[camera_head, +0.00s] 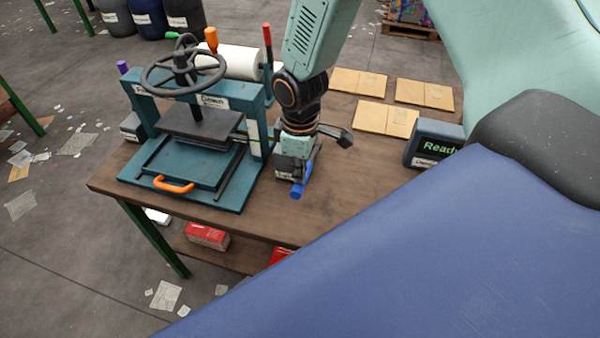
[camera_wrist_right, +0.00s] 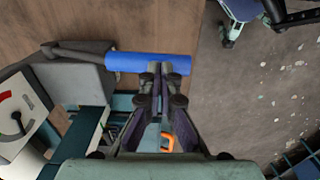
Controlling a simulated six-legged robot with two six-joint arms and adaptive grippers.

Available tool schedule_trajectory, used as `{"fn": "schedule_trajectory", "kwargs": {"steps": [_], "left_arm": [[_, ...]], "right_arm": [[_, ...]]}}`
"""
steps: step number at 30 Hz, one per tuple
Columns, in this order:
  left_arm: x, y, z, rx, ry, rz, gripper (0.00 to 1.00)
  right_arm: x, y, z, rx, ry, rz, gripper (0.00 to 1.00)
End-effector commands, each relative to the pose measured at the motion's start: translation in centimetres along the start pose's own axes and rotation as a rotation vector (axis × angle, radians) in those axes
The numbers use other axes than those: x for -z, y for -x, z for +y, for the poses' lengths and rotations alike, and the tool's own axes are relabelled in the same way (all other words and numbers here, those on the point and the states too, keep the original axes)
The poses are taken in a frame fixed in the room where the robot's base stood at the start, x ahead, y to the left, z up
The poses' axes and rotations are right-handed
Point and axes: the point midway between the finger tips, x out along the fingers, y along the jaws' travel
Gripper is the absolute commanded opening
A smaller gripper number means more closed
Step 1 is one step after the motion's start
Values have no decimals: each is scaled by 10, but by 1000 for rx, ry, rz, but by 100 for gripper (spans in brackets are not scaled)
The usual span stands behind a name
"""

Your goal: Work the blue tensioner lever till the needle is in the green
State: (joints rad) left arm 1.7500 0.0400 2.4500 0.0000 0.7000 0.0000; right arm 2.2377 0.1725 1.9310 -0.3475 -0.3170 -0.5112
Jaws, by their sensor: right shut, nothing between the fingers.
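The blue tensioner lever's grip (camera_head: 297,192) sticks out at the near side of a small grey labelled unit (camera_head: 283,172) beside the press. In the right wrist view the blue grip (camera_wrist_right: 128,62) is a cylinder lying across the picture. My right gripper (camera_wrist_right: 158,72) is shut and empty, its fingertips against or just over the grip; I cannot tell if they touch. In the head view it comes down from above and hides part of the unit. My left gripper is out of view.
The teal press (camera_head: 185,190) with handwheel and orange handle (camera_head: 174,185) stands left of the unit. A screen reading "Ready" (camera_head: 436,144) and several tan boards (camera_head: 385,118) are to the right. The wooden table (camera_head: 260,222) is bare in front.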

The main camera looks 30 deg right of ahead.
Motion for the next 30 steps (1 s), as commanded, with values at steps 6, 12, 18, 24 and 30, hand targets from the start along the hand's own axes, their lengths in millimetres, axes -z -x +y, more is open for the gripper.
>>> {"fn": "schedule_trajectory", "kwargs": {"steps": [6, 12, 18, 24, 30], "left_arm": [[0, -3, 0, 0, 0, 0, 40], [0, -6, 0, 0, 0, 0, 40], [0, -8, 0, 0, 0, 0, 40], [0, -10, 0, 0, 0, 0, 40], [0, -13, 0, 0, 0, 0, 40]], "right_arm": [[0, -6, 0, 0, 0, 0, 0], [0, -10, 0, 0, 0, 0, 0], [0, -14, 0, 0, 0, 0, 0], [0, -19, 0, 0, 0, 0, 0], [0, -23, 0, 0, 0, 0, 0]]}}
